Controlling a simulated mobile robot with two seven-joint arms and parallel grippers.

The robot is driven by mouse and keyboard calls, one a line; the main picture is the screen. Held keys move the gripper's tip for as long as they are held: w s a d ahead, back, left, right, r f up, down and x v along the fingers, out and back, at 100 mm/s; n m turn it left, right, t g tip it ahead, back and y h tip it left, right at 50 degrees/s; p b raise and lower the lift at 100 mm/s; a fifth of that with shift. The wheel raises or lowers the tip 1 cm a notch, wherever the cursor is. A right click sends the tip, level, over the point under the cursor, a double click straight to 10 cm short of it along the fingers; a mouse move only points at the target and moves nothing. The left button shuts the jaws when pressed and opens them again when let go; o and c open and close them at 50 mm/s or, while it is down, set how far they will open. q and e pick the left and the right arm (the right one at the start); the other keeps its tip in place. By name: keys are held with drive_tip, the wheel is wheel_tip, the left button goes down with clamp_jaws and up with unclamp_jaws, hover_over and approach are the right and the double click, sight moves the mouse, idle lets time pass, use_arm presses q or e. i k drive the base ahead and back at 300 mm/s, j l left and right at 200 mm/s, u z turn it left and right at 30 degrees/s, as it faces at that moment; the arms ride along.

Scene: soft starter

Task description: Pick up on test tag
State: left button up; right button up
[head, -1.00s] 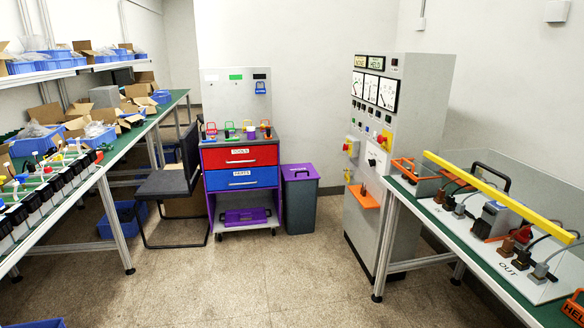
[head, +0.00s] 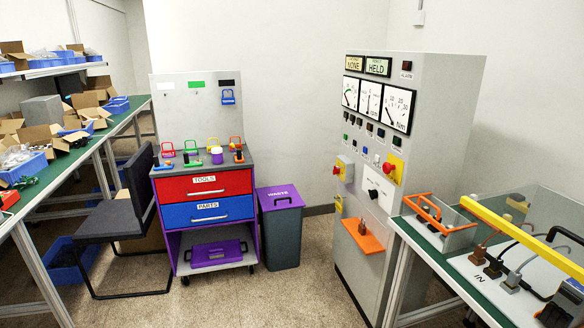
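No tag with readable "on test" wording shows in the head view. A small blue tag-like piece (head: 228,97) hangs on the grey back board (head: 190,118) of the tool cart, below a black label (head: 227,82). A white label (head: 168,85) and a green label (head: 196,84) are beside it. Small red (head: 168,150), green (head: 191,147), yellow (head: 213,142) and orange (head: 237,143) handled items stand on the cart top, with a purple-and-white pot (head: 217,156) among them. Neither of my grippers is in view.
A grey gauge cabinet (head: 440,100) with an orange shelf (head: 363,237) stands right of the waste bin (head: 281,232). A green bench (head: 440,241) with a yellow bar (head: 515,230) is at right. A chair (head: 127,213) is left of the cart. Floor in front is clear.

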sight(338, 206)
drive_tip(key=i, duration=1.4)
drive_tip(key=i+z, duration=0.3)
drive_tip(key=i, duration=0.35)
drive_tip(key=i+j+z, duration=0.25)
drive_tip(key=i, duration=0.4)
drive_tip(key=i+l+z, duration=0.1)
drive_tip(key=i+z, duration=0.55)
drive_tip(key=i, duration=0.2)
drive_tip(key=z, duration=0.15)
